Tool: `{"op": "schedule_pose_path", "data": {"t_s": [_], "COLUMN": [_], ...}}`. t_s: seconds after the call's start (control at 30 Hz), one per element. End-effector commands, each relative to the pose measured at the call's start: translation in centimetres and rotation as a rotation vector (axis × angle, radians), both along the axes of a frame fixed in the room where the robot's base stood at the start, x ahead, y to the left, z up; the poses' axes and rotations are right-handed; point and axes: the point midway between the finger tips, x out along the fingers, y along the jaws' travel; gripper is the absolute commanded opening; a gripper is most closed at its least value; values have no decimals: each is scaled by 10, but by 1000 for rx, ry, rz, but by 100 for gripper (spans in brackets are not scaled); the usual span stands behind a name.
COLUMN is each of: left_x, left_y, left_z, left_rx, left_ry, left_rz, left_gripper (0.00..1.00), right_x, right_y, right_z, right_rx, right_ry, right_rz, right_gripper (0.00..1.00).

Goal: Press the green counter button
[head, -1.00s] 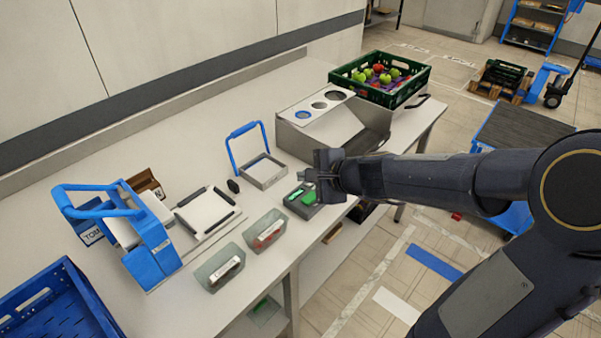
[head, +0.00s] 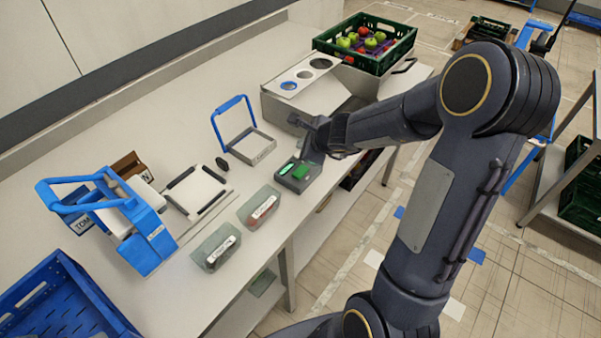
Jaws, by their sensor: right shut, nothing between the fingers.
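The counter (head: 299,187) is a small dark grey box at the front edge of the bench. Its top carries a green button (head: 302,173) and, to the left of it, a lit green display (head: 286,169). My right gripper (head: 309,152) is shut and empty. It is at the counter's back right side, close above the button. I cannot tell whether it touches the button, and the gripper hides part of the counter's far edge. My left gripper is not in view.
A blue-handled frame (head: 250,147) and a metal housing with round holes (head: 305,95) stand behind. A green crate of apples (head: 365,45) is at the back; a blue crate (head: 60,300) at front left.

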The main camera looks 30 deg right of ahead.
Motion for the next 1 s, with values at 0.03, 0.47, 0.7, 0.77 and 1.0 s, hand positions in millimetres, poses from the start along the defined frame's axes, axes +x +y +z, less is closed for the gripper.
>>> {"op": "schedule_pose_path", "data": {"t_s": [0.03,0.47,0.7,0.77,1.0], "left_x": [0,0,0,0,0], "left_y": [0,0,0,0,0], "left_z": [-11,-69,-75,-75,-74], "left_rx": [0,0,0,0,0], "left_ry": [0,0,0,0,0], "left_rz": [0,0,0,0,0], "left_gripper": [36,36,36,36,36], "right_x": [0,0,0,0,0], "right_y": [0,0,0,0,0], "right_z": [-12,-70,-75,-75,-75], "right_rx": [0,0,1,1,0], "right_ry": [1,-1,-1,-1,-1], "right_rz": [1,1,1,1,1], "right_gripper": [0,0,0,0,0]}}
